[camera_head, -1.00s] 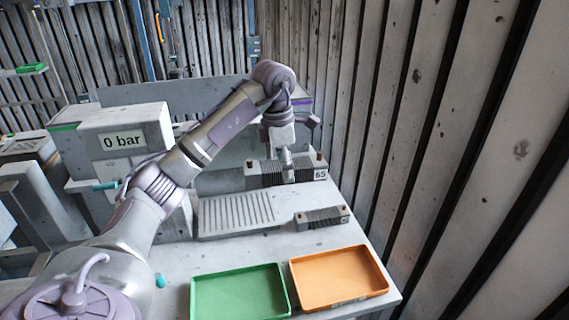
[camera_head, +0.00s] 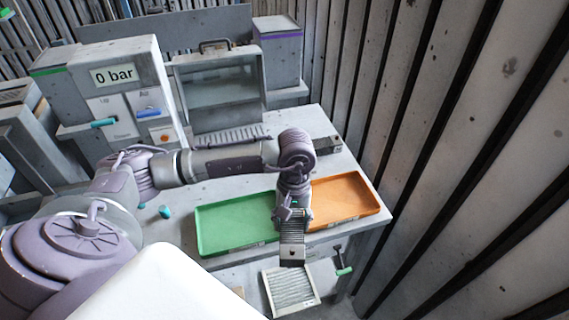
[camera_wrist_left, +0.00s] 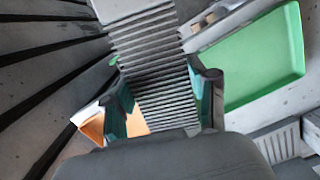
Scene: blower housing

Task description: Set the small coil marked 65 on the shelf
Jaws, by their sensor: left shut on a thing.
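My left gripper (camera_head: 290,212) is shut on a grey finned coil (camera_head: 292,248), held near the table's front edge between the green and orange trays. In the left wrist view the ribbed coil (camera_wrist_left: 155,70) runs between the two fingers (camera_wrist_left: 163,100). Its 65 marking does not show now. Another finned coil (camera_head: 328,145) lies on the table behind the arm, partly hidden. A grey surface (camera_head: 235,274) shows below the tabletop; I cannot tell if it is the shelf. My right gripper is not in view.
A green tray (camera_head: 232,222) and an orange tray (camera_head: 345,198) lie on the table (camera_head: 383,221). A framed filter (camera_head: 290,291) and green-handled clamp (camera_head: 343,270) are below the front edge. Behind stand the 0 bar unit (camera_head: 115,76) and a glass-fronted box (camera_head: 218,88).

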